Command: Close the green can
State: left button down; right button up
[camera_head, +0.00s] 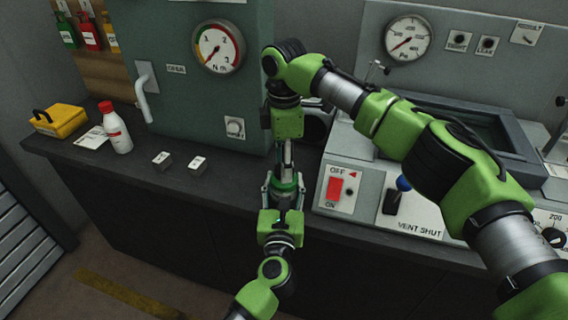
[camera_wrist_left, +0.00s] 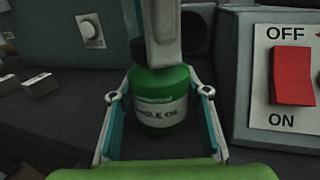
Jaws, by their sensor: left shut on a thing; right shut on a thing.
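The green can (camera_head: 285,187) stands upright on the dark counter, in front of the grey machines. In the left wrist view, the can (camera_wrist_left: 164,98) has a white label and a green shoulder. My left gripper (camera_head: 284,193) comes from the front and is shut around the can's body, one finger on each side. My right gripper (camera_head: 287,160) reaches down from above and is shut at the can's top. Its grey fingers (camera_wrist_left: 163,38) cover the can's neck in the left wrist view, so the cap and its seating are hidden.
A switch panel with a red rocker switch (camera_head: 335,188) stands close to the right. A blue-knobbed lever (camera_head: 403,184) is farther right. Two small blocks (camera_head: 180,162), a white bottle (camera_head: 116,130) and a yellow box (camera_head: 60,120) are on the left. The counter between blocks and can is clear.

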jog(key=m, duration=0.3)
jog(key=shift+m, duration=0.4)
jog(key=m, duration=0.5)
jog(key=shift+m, duration=0.3)
jog(key=m, duration=0.3)
jog(key=shift+m, duration=0.4)
jog(key=m, duration=0.5)
jog(key=o, duration=1.2)
jog(key=shift+o, duration=0.2)
jog(key=shift+r, duration=2.25)
jog(key=shift+c, duration=0.3)
